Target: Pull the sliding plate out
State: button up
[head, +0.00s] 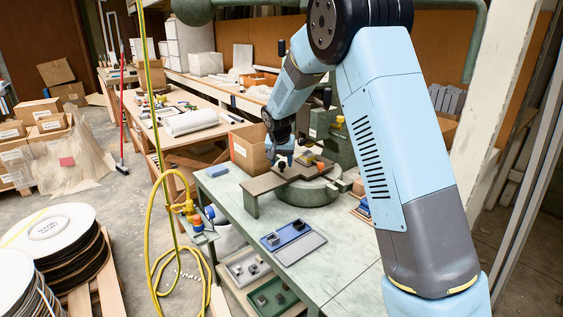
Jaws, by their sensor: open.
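The sliding plate (263,184) is a flat brown-grey plate at the left of the green fly press (338,145). It reaches left from above the press's round base (310,192), with a leg under its left end. A small dark knob (281,167) with a pale spot stands near its middle. My gripper (281,158) is at the end of my blue arm, pointing down just above or around this knob. The jaws are open; whether they touch the knob is too small to tell. My arm hides part of the press.
A cardboard box (247,148) stands behind the plate. A yellow hose (152,215) hangs left of the bench. Bench space left of the plate is mostly clear.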

jog(key=shift+w+f, duration=0.15)
jog(key=shift+f, duration=0.1)
jog(key=shift+c, duration=0.2)
jog(key=shift+d, duration=0.1)
grip_shut()
